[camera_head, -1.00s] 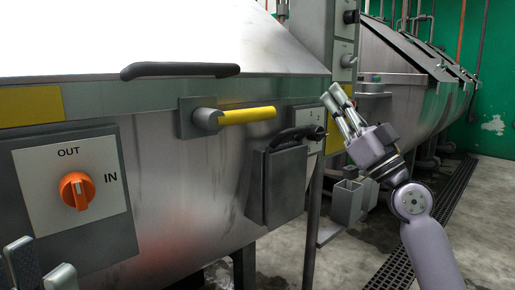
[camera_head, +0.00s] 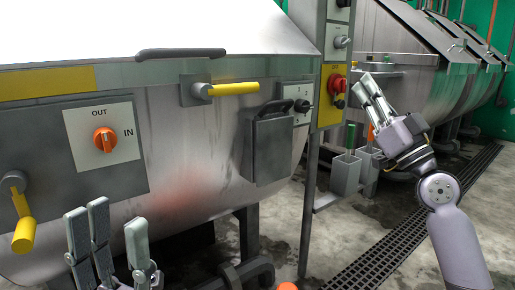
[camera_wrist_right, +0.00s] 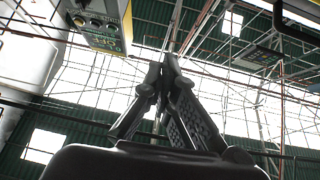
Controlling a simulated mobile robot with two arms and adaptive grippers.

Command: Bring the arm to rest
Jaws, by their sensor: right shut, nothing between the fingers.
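My right gripper (camera_head: 369,91) is raised at the right of the head view, in front of the drum machines at the back. Its fingers are together and empty, pointing up and to the left. In the right wrist view its fingertips (camera_wrist_right: 170,68) meet, with the roof structure behind. My left gripper (camera_head: 116,214) is at the lower left, in front of the near drum machine (camera_head: 200,140). Its fingers point up and stand apart, with nothing visible between them. Its lower part is cut off by the picture edge.
The near machine carries an orange IN/OUT knob (camera_head: 105,140), a yellow lever (camera_head: 235,88) and a lower yellow handle (camera_head: 23,234). A yellow control panel (camera_head: 330,105) with a red knob stands beside my right gripper. A floor grate (camera_head: 390,240) crosses open concrete.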

